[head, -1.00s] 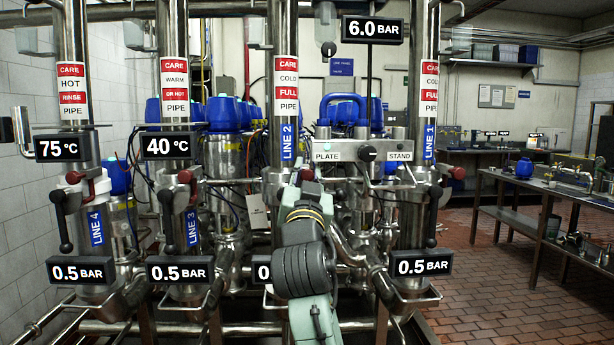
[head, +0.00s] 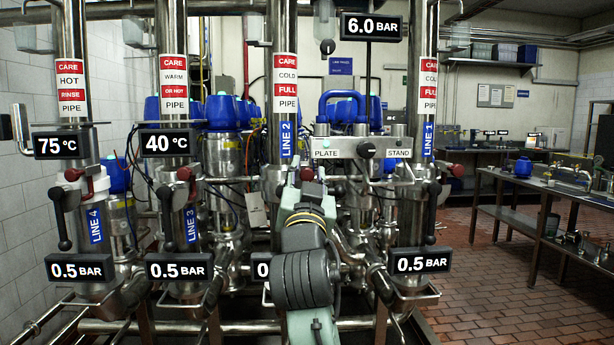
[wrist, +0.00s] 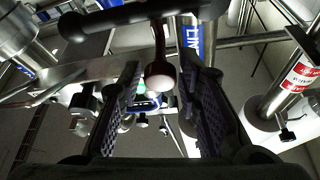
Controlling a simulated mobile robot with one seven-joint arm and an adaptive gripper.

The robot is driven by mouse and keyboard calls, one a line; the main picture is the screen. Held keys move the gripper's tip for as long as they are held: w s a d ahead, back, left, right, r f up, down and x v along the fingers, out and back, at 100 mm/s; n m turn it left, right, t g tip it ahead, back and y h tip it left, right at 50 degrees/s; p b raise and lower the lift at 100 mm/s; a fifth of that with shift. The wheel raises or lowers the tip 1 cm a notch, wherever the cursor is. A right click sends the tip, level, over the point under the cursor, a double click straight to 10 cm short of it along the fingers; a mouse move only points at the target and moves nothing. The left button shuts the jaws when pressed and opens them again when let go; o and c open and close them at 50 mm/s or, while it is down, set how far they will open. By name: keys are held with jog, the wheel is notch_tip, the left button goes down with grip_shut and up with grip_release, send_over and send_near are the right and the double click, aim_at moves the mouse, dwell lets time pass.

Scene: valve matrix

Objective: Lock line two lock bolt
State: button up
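The line two pipe carries a blue LINE 2 label (head: 287,139) in the head view, and part of a blue label (wrist: 191,40) shows in the wrist view. A dark red knob (head: 306,173), seemingly the line two lock bolt, sits just below that label. In the wrist view a red, round-ended knob (wrist: 160,76) on a thin stem lies between my fingers. My gripper (wrist: 161,100) is open, with a gap on both sides of the knob; I see no contact. My arm hides the lower line two valve and most of my gripper in the head view.
A black bar (wrist: 130,18) crosses the top of the wrist view close to my fingers. The PLATE and STAND panel (head: 345,149) is right of line two. Line three's red knob (head: 185,173) and black lever (head: 166,225) are to the left. Open tiled floor (head: 500,300) lies right.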

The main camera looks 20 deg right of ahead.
jog(key=shift+o, duration=1)
jog(key=v, duration=1.2)
